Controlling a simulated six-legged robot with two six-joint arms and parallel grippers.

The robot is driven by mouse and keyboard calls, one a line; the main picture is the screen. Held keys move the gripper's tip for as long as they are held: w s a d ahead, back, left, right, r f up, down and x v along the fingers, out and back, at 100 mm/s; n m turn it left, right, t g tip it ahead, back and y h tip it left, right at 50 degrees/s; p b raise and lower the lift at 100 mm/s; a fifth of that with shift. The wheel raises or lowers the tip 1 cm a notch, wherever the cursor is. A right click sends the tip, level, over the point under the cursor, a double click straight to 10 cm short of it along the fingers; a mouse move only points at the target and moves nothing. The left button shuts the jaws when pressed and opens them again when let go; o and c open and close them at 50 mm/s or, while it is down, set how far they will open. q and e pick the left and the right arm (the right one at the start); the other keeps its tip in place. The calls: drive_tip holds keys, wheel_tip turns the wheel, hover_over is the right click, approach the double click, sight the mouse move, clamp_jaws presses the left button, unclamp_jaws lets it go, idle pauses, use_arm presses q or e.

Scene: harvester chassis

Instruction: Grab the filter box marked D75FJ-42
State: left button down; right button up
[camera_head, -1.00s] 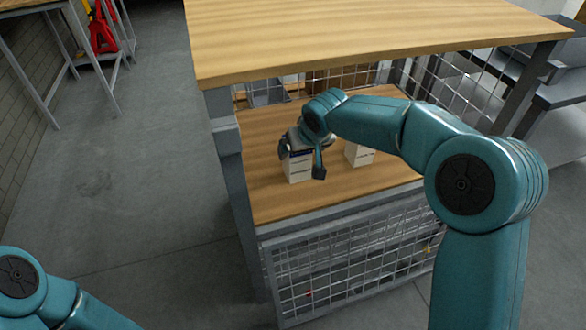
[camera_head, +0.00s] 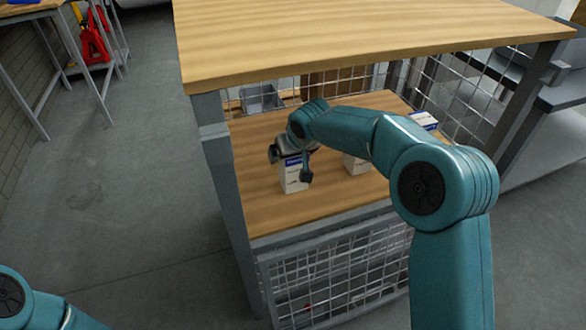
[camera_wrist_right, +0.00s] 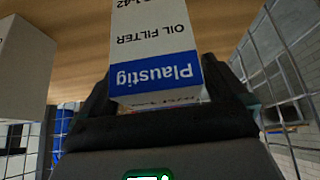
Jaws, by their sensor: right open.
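A white and blue filter box (camera_head: 293,179) stands upright on the wooden lower shelf. In the right wrist view the same box (camera_wrist_right: 160,40) appears upside down, reading "Plaustig" and "OIL FILTER"; its code line is cut off at the top, with only an ending like "-42" showing. My right gripper (camera_head: 290,165) is open, its fingers on either side of this box's upper part. Contact with the box cannot be told. A second white box (camera_head: 355,164) stands to its right, partly behind my right arm. My left gripper is out of view.
A blue-topped box (camera_head: 423,120) lies farther back right on the shelf. A grey bin (camera_head: 262,100) stands at the back. The wooden upper top (camera_head: 350,35) overhangs the shelf, with posts and wire mesh around it. Another box (camera_wrist_right: 22,70) shows at left in the wrist view.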

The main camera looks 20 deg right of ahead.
drive_tip(key=c, duration=1.2)
drive_tip(key=shift+r, duration=0.1)
drive_tip(key=shift+c, duration=1)
drive_tip(key=shift+r, duration=0.1)
